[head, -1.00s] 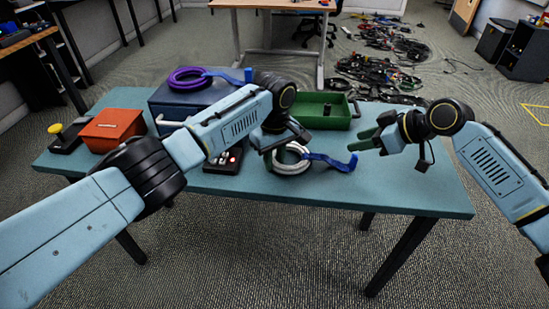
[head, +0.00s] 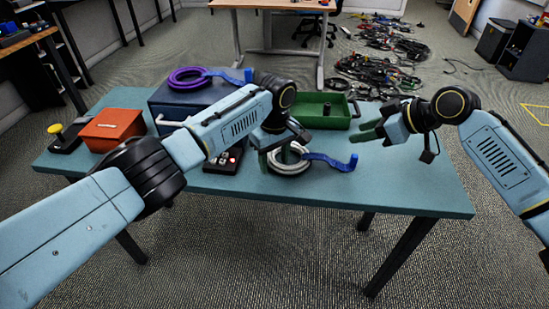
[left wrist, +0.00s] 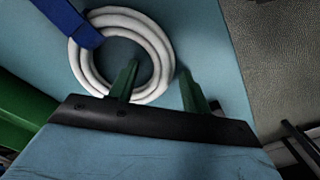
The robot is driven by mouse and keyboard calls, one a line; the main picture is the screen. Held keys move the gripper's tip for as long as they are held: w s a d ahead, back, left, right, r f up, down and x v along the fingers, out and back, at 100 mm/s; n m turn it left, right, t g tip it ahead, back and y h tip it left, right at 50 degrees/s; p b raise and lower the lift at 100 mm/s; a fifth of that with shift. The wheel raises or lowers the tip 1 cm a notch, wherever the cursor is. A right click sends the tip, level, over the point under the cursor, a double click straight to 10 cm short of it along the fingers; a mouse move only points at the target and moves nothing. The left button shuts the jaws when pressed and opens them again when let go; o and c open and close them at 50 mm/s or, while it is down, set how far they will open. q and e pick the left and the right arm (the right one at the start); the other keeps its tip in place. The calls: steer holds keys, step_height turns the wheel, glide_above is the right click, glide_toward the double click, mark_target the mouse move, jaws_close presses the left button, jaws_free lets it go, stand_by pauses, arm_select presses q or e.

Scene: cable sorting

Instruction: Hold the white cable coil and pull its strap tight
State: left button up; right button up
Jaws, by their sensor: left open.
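The white cable coil (head: 289,169) lies flat on the table, with its blue strap (head: 331,161) stretching to the right, the free end turned up. In the left wrist view the coil (left wrist: 84,68) shows as a ring, with the strap (left wrist: 72,20) across its upper left side. My left gripper (left wrist: 158,68) is open over the coil, one green finger inside the ring and the other outside, with the ring's side between them. In the head view my left gripper (head: 275,158) partly hides the coil. My right gripper (head: 368,130) hovers right of the coil, apart from the strap, its fingers seemingly parted.
A green tray (head: 340,123) stands behind the coil. A dark blue box (head: 170,97) bears a purple coil (head: 187,79). A red box (head: 112,128), a yellow-topped button (head: 56,129) and a dark control box (head: 228,165) are further left. The table's right end (head: 430,195) is clear.

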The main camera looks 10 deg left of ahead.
arm_select(q)
step_height(320, 180, up, 12)
stand_by(0.6)
steer(key=shift+r, duration=0.1)
